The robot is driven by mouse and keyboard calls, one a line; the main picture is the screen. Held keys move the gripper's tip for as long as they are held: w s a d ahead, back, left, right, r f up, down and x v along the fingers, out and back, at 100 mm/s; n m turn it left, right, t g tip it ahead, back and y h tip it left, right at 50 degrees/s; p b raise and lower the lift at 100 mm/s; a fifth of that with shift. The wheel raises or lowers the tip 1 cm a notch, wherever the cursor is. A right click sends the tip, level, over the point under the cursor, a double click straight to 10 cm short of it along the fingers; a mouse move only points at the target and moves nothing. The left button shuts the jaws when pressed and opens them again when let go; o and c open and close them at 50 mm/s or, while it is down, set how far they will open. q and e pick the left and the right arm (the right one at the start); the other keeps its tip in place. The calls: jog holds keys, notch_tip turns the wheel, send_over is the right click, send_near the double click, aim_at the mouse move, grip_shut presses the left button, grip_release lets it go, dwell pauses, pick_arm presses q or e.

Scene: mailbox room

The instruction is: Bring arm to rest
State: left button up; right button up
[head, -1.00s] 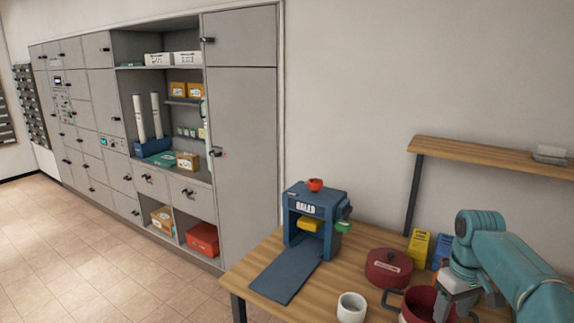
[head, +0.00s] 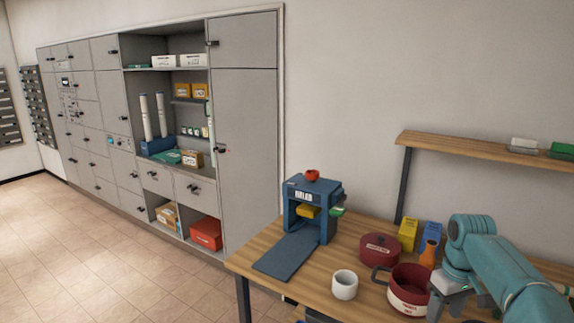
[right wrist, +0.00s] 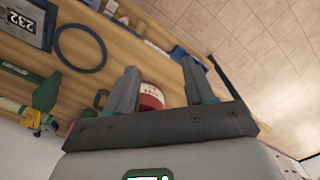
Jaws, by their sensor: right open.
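My right arm (head: 510,270), teal, reaches in from the lower right of the head view over the wooden table (head: 385,297). Its grey gripper (head: 446,298) hangs beside the red pot (head: 407,291), partly cut off by the lower edge. In the right wrist view the gripper (right wrist: 160,85) has its two fingers spread apart with nothing held between them. A red and white round object (right wrist: 151,97) shows beyond the fingers, apart from them. My left gripper is in neither view.
On the table stand a blue machine (head: 327,207) with a ramp, a white mug (head: 345,284), a dark red lidded pot (head: 380,249), and yellow (head: 408,235) and blue (head: 431,238) boxes. A wooden shelf (head: 470,147) hangs behind. The floor (head: 110,255) at left is clear.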

jog(key=a+f+y, duration=0.1)
jog(key=a+f, duration=0.2)
jog(key=f, duration=0.4)
jog(key=a+f, duration=0.4)
jog(key=f, duration=0.3)
jog(key=s+a+f+m+y, duration=0.2)
jog(key=s+a+f, duration=0.8)
jog(key=f, duration=0.4)
jog(key=s+a+f+m, duration=0.1)
jog(key=s+a+f, duration=0.1)
jog(key=s, duration=0.7)
jog(key=s+a+f+m, duration=0.1)
jog(key=s+a, duration=0.2)
jog(key=s, duration=0.7)
jog(key=shift+a+f+m+y, duration=0.35)
jog(key=shift+a+m+y, duration=0.05)
